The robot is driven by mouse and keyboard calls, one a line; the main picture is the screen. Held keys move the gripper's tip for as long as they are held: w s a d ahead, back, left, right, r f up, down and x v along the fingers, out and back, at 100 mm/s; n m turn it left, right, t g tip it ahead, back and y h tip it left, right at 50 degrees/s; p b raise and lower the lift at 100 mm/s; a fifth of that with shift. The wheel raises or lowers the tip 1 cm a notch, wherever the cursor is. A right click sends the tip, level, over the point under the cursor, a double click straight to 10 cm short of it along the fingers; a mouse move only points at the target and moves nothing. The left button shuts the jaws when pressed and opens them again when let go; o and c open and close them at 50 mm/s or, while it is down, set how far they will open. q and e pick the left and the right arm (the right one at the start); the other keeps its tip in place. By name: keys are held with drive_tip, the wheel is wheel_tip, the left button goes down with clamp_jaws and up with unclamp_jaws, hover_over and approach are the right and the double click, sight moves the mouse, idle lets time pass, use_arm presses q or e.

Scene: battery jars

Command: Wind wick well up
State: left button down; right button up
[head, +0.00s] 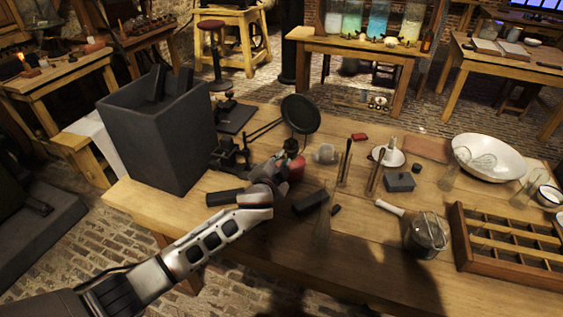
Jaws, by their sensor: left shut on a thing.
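My left gripper (286,166) reaches in from the lower left to the middle of the wooden table. It is shut on a small part of a red, lamp-like thing (297,168), mostly hidden by the fingers. I cannot make out a wick or its winder. A black round pan or disc (300,114) stands just behind and above, on a dark stand (230,155) to the left. My right gripper is not in view.
A tall dark grey bin (160,135) stands at the table's left. Glass tubes (344,165), a grey block (400,182), a glass jar (426,235), a white bowl (490,157) and a wooden compartment tray (463,255) fill the right. The front middle edge is fairly clear.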

idle(0.4)
use_arm(q)
drive_tip(key=c, duration=2)
unclamp_jaws()
drive_tip(key=v, duration=1.2)
